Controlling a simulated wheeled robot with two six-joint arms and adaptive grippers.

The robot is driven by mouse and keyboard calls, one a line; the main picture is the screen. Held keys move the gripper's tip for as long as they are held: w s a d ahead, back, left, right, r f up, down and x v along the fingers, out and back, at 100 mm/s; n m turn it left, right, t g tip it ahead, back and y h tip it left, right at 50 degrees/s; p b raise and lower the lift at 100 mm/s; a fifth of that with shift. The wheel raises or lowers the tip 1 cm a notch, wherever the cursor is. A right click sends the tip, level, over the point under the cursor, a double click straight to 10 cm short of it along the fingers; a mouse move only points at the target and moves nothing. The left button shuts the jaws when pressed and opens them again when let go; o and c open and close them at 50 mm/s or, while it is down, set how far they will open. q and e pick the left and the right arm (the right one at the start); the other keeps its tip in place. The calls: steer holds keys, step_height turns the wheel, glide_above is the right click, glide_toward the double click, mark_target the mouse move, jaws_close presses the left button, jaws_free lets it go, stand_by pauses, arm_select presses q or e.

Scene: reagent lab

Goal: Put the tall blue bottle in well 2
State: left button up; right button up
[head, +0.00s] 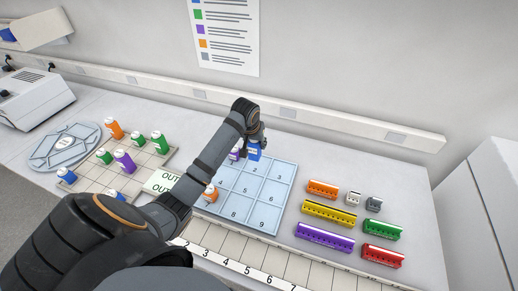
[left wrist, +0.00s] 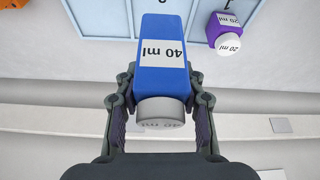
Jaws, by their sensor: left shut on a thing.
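The tall blue bottle (head: 254,150) has a white label reading 40 ml and a pale cap in the left wrist view (left wrist: 163,55). My left gripper (head: 257,138) is shut on it near the cap, with one finger on each side. The bottle is over well 2 (head: 254,169) of the pale blue numbered tray (head: 247,203). I cannot tell whether its base touches the tray. A small purple bottle (head: 234,154) stands in well 1, left of the blue one; it also shows in the left wrist view (left wrist: 229,32). My right gripper is out of view.
An orange bottle (head: 211,193) stands in the tray's near left, partly behind my arm. A gridded board (head: 140,172) at left holds several bottles, beside a round grey tray (head: 55,152). Coloured racks (head: 330,212) lie to the right. A wall (head: 350,90) rises behind the tray.

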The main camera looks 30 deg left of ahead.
arm_select(q)
steer(key=p+x, duration=0.2)
steer(key=x, duration=0.6)
steer(key=shift+w, duration=0.2)
steer(key=shift+a+f, duration=0.1)
steer(key=shift+f, duration=0.15)
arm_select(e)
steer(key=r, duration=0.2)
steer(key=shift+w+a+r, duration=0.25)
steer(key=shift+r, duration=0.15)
arm_select(q)
steer(key=shift+f, duration=0.15)
steer(key=o, duration=1.2)
steer(key=shift+c, duration=0.2)
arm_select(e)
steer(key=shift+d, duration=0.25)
